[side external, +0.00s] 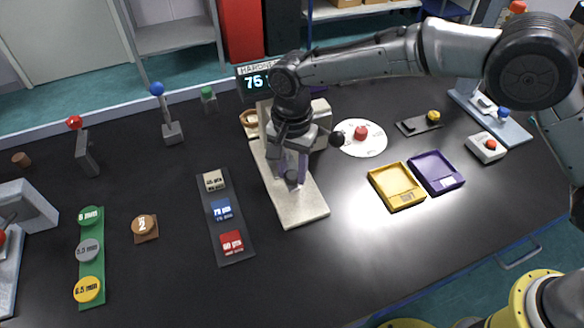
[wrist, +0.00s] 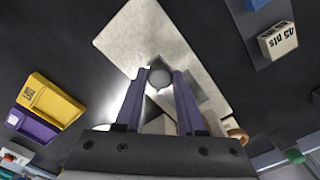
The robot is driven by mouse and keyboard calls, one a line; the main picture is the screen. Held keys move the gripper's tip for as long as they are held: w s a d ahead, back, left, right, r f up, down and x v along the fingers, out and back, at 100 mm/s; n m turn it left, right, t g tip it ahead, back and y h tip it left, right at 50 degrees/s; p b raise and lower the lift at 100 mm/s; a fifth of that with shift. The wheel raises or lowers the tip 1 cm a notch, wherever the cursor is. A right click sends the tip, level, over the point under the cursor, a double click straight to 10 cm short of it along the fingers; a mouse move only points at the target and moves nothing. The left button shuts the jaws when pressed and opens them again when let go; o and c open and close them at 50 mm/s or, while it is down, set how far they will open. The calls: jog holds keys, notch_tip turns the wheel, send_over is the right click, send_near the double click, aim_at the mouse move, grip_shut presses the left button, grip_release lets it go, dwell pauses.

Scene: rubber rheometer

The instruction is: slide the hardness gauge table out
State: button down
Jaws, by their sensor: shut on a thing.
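The hardness gauge (side external: 254,83) stands at the back middle, with a display reading 75. A long pale slab (side external: 305,214), which looks like its table, reaches forward across the black bench; the slab also shows in the wrist view (wrist: 125,38). My gripper (side external: 291,178) points down over the slab. In the wrist view, the two purple fingers (wrist: 160,82) are shut on a round grey knob (wrist: 160,77) that stands over the slab. The arm and gripper hide much of the gauge body and the rear of the slab.
Left of the slab lies a dark strip with several blocks (side external: 222,209). Right of it are a white disc with a red knob (side external: 361,132), a yellow tray (side external: 396,202) and a purple tray (side external: 460,183). The bench in front of the slab is clear.

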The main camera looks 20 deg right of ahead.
jog(key=s, duration=1.1)
jog(key=shift+s+r, duration=0.1)
jog(key=shift+s, duration=0.15)
jog(key=c, duration=0.5)
grip_release()
jog(key=shift+r, duration=0.4)
notch_tip(320, 180, up, 13)
